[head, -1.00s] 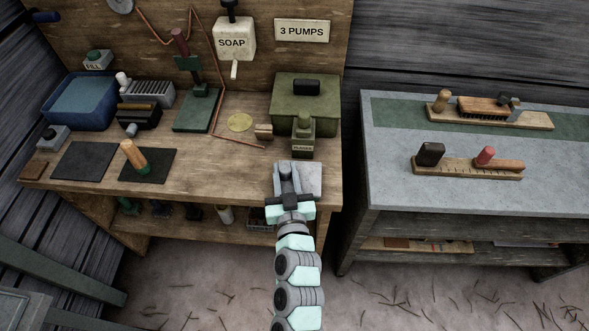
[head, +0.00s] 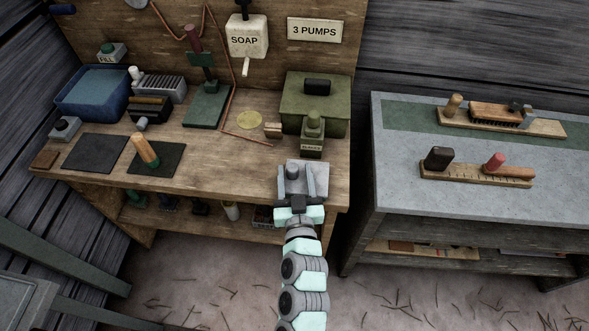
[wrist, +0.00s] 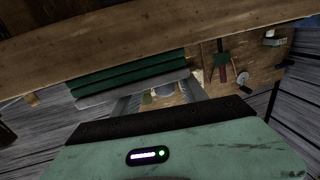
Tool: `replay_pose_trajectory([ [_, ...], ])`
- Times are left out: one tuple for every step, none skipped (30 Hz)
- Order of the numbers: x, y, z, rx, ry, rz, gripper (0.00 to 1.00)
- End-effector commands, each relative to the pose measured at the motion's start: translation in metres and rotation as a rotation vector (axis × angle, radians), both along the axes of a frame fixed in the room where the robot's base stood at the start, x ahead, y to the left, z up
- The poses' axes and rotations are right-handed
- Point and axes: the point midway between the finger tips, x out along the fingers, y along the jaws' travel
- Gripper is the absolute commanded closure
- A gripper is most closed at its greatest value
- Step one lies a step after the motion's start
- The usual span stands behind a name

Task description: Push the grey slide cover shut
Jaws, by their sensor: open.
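A flat light-grey plate (head: 318,178), which looks like the grey slide cover, lies at the front right edge of the wooden bench. My gripper (head: 293,178) is over the left part of this plate, with its fingers apart and nothing clearly held. A small dark rounded shape shows between the fingers; I cannot tell whether it belongs to the cover. Contact with the plate cannot be made out. In the wrist view, the two grey fingers (wrist: 160,97) stand apart, and the cover cannot be told for sure.
A dark mat with a wooden-handled tool (head: 146,151) lies farther left. A grey-topped table (head: 400,200) stands right, across a gap.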

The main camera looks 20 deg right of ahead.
Motion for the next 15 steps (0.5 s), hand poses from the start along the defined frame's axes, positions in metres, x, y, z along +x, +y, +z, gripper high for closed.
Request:
replay_pose_trajectory([
  [-0.007, 0.002, 0.001, -0.002, 0.001, 0.000, 0.50],
  [-0.012, 0.003, 0.002, -0.002, 0.001, 0.001, 0.50],
  [-0.018, 0.004, 0.002, -0.001, 0.002, 0.002, 0.50],
  [-0.024, 0.006, 0.000, 0.000, 0.005, 0.001, 0.50],
  [-0.030, 0.007, -0.001, 0.001, 0.006, 0.002, 0.50],
  [-0.037, 0.009, -0.001, 0.001, 0.006, 0.002, 0.50],
  [-0.042, 0.010, 0.000, 0.001, 0.006, 0.003, 0.50],
  [-0.047, 0.011, 0.000, 0.001, 0.005, 0.003, 0.50],
  [-0.055, 0.012, 0.000, 0.000, 0.005, 0.002, 0.50],
  [-0.060, 0.013, 0.000, 0.000, 0.004, 0.001, 0.50],
  [-0.064, 0.013, 0.001, -0.001, 0.002, 0.001, 0.50],
  [-0.069, 0.014, 0.002, 0.000, 0.001, 0.001, 0.50],
  [-0.073, 0.015, 0.001, 0.000, 0.001, 0.001, 0.50],
  [-0.077, 0.016, 0.000, 0.000, 0.002, 0.000, 0.50],
  [-0.082, 0.017, 0.000, 0.001, 0.003, 0.000, 0.50],
])
